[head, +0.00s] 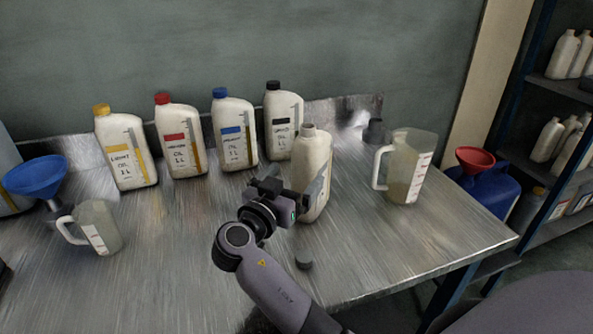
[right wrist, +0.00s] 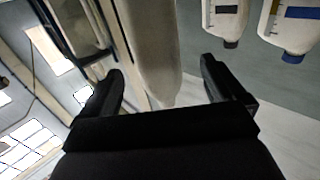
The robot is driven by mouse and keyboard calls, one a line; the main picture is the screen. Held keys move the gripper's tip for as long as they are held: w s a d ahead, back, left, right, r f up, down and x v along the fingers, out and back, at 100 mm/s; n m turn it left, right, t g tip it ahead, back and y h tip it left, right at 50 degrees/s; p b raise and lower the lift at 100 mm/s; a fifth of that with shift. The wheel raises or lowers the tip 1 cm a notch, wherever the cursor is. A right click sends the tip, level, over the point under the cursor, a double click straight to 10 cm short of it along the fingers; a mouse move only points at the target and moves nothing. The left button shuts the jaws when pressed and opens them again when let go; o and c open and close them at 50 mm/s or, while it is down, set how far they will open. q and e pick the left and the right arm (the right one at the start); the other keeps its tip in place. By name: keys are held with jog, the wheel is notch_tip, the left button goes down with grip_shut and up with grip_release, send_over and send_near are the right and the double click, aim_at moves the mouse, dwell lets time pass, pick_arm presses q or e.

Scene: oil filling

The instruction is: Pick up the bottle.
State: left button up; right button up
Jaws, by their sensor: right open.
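A cream bottle (head: 313,160) stands upright and uncapped-looking on the metal table, in front of the row of labelled bottles. My right gripper (head: 292,184) is at its lower half, with the jaws open. In the right wrist view the pale bottle (right wrist: 150,45) shows between the two spread fingers of this gripper (right wrist: 163,82), and a gap shows at the right finger. The gripper hides part of the bottle's lower left side in the head view. My left gripper is not in view.
Labelled oil bottles with yellow (head: 126,150), red (head: 180,140), blue (head: 234,132) and black (head: 283,122) caps stand behind. Measuring jugs stand left (head: 97,228) and right (head: 408,165). A small dark cap (head: 304,263) lies in front. A blue funnel (head: 36,176) is far left.

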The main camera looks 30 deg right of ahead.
aim_at(308, 164)
jog(key=shift+w, duration=0.3)
jog(key=shift+w+d+r, duration=0.1)
jog(key=shift+w+d, duration=0.1)
jog(key=shift+d, duration=0.1)
jog(key=p+x, duration=0.1)
jog(key=x, duration=0.1)
jog(key=p+x, duration=0.1)
jog(key=x, duration=0.2)
jog(key=shift+s+d, duration=0.3)
jog(key=shift+d, duration=0.1)
jog(key=shift+w+d, duration=0.25)
jog(key=shift+d, duration=0.1)
jog(key=shift+f, duration=0.25)
grip_shut()
jog(key=shift+r, duration=0.2)
